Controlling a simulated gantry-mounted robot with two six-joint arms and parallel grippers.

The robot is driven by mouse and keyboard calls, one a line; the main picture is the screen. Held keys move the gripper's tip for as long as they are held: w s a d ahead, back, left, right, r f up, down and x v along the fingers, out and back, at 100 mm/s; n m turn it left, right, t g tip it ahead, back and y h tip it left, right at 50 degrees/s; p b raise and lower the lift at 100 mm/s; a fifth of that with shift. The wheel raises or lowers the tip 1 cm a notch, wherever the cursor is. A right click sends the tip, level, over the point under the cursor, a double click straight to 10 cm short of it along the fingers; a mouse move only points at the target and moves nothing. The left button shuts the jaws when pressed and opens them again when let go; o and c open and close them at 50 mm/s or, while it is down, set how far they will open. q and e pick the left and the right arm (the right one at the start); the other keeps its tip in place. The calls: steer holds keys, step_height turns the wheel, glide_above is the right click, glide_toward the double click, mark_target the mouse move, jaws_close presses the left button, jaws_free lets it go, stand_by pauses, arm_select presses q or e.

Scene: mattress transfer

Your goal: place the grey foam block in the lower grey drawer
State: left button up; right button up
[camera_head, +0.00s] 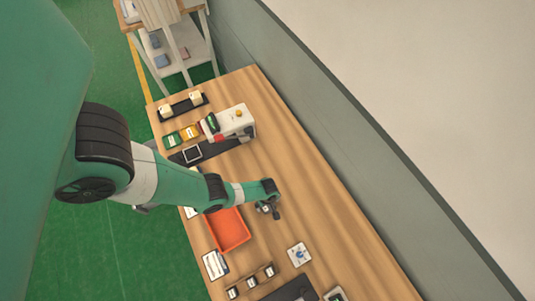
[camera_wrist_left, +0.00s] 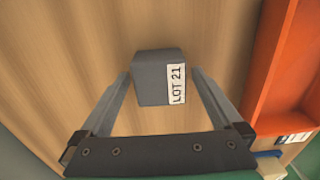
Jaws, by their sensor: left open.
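The grey foam block (camera_wrist_left: 152,80) lies on the wooden table, with a white "LOT 21" label on its right part. My left gripper (camera_head: 267,209) is low over the table, just right of the orange tray in the head view. In the left wrist view my left gripper (camera_wrist_left: 162,74) is open, with its fingertips on either side of the block. I cannot tell whether either finger touches it. I cannot make out the lower grey drawer in either view. My right gripper is not in view.
The orange tray (camera_head: 231,231) is beside the gripper; its wall also shows in the left wrist view (camera_wrist_left: 272,60). A white machine (camera_head: 236,120) stands farther back. The table's right side is clear, along a grey wall.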

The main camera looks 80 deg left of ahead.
arm_select(q)
steer(key=c, duration=1.3)
steer(key=shift+r, duration=0.1)
